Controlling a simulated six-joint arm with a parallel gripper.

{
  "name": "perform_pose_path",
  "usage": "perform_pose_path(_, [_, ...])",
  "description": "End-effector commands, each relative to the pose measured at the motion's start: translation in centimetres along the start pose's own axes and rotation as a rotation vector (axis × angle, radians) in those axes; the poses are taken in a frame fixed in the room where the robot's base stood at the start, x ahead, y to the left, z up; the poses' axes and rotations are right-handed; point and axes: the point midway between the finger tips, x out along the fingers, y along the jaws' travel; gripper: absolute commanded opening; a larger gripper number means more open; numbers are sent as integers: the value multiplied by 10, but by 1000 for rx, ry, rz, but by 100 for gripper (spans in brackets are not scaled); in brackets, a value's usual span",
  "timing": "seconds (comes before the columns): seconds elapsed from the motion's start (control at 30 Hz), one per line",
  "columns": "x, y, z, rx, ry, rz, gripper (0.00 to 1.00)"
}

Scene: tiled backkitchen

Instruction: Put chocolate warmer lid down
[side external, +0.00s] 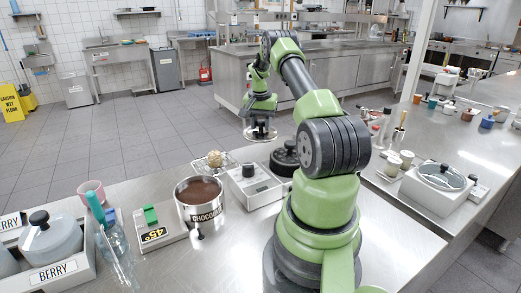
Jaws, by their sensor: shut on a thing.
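The chocolate warmer (201,205) is an open steel pot on the counter left of centre. Brown chocolate shows inside, and a dark label with part of "CHOCOLATE" is on its front. My gripper (260,124) points down beyond and to the right of the pot. It is shut on the chocolate warmer lid (260,136), a small, pale, shiny disc that looks roughly level. The fingers and the lid's knob are too small to make out clearly. The lid appears against the floor beyond the counter's far edge; its height is hard to judge.
A white scale-like box (249,184) and a round black item (285,158) stand right of the pot. A 45° display unit (155,236), bottle (118,243) and berry container (46,240) are left. A lidded warmer (437,184) is right. Bare steel counter (235,250) shows in front.

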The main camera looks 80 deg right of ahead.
Motion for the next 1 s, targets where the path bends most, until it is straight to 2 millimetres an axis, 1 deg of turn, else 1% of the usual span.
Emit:
perform_pose_path(0.03, [11, 0, 2, -2, -4, 3, 9])
perform_pose_path(0.1, [23, 0, 4, -3, -3, 2, 9])
perform_pose_path(0.27, [39, -1, 5, -4, 0, 0, 10])
perform_pose_path(0.4, [60, -1, 8, -5, -2, 1, 10])
perform_pose_path(0.5, [70, -1, 9, -5, 0, 0, 10])
perform_pose_path(0.9, [75, -1, 10, -5, 1, -1, 10])
perform_pose_path(0.93, [76, -1, 10, -5, 1, -1, 37])
perform_pose_path(0.97, [76, -1, 10, -5, 1, -1, 44])
perform_pose_path(1.0, [76, -1, 10, -5, 1, -1, 53])
